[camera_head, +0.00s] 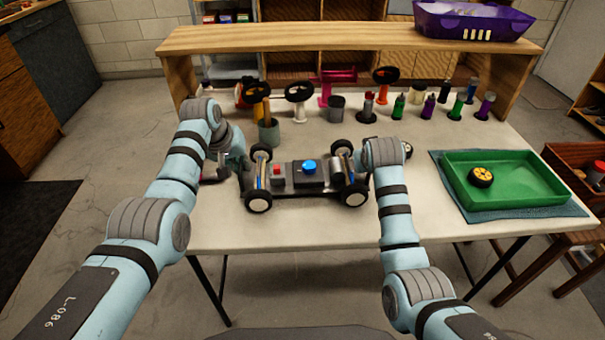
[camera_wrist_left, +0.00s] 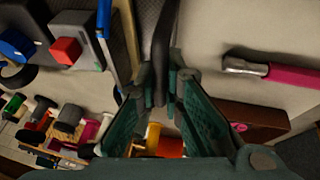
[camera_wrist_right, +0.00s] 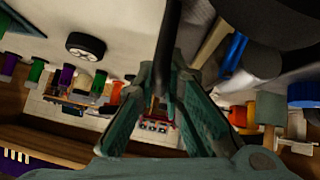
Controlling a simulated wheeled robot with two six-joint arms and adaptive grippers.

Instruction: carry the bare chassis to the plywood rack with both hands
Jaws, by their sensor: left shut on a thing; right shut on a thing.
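The dark chassis (camera_head: 308,188) is level at the middle of the white table, with wheels, a red block and a blue round cap on it. I cannot tell whether its wheels touch the table. My left gripper (camera_wrist_left: 165,88) is shut on a dark bar at the chassis's left end. My right gripper (camera_wrist_right: 163,82) is shut on a dark bar at its right end; my arm hides this grip in the head view. The plywood rack (camera_head: 330,40) seems to be the wooden shelf spanning the table's back.
A purple crate (camera_head: 472,22) sits on the shelf's right end. Several steering wheels on posts and coloured bottles stand behind the chassis. A green tray (camera_head: 545,192) with a yellow-hubbed wheel (camera_head: 481,177) lies at the right. A pink-handled hammer (camera_wrist_left: 280,75) lies beside my left gripper.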

